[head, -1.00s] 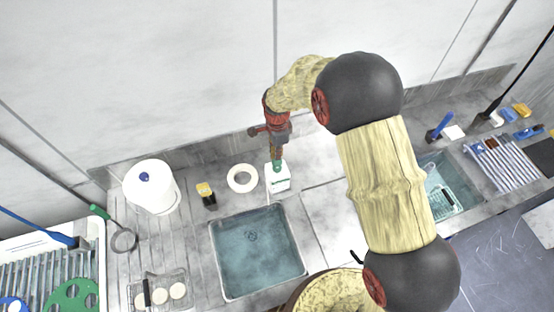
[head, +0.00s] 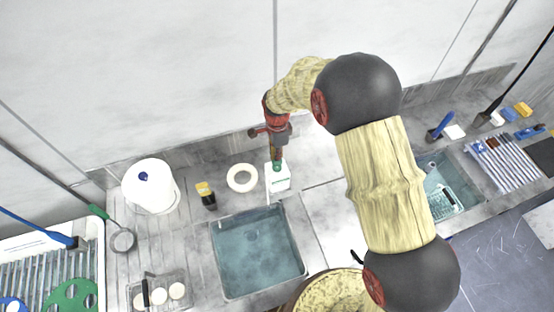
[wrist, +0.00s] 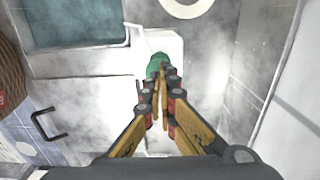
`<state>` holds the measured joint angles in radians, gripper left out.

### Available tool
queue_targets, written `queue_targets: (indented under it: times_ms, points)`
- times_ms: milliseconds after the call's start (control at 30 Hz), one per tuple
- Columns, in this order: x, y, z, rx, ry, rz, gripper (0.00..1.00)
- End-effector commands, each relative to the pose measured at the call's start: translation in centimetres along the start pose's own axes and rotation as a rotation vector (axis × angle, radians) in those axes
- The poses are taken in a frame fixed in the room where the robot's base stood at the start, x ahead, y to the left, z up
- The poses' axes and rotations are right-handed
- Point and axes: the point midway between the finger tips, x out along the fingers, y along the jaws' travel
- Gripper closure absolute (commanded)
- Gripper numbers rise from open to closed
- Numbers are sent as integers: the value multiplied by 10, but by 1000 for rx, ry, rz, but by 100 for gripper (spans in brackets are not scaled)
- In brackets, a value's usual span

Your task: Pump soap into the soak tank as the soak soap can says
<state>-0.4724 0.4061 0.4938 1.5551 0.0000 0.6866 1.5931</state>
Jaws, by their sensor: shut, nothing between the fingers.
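The white soap can (head: 278,180) with a green pump head (head: 277,166) stands at the back edge of the water-filled soak tank (head: 215,262). In the wrist view, the green pump head (wrist: 156,63) shows just beyond my fingertips, and the white can (wrist: 168,42) has a spout pointing toward the tank (wrist: 85,22). My gripper (head: 277,158) is shut and empty, pointing down right above the pump head; it also shows in the wrist view (wrist: 161,80). The fingertips appear to be at or touching the pump head. The can's label is too small to read.
A second basin (head: 460,195) with a basket lies at the right. The wall is close behind.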

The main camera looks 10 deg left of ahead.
Motion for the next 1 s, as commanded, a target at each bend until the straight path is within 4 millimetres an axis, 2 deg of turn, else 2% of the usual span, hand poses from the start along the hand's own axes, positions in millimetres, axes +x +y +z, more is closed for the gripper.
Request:
queue_targets:
  times_ms: [1000]
  points:
    - [26, 1, 0, 0, 0, 2, 100]
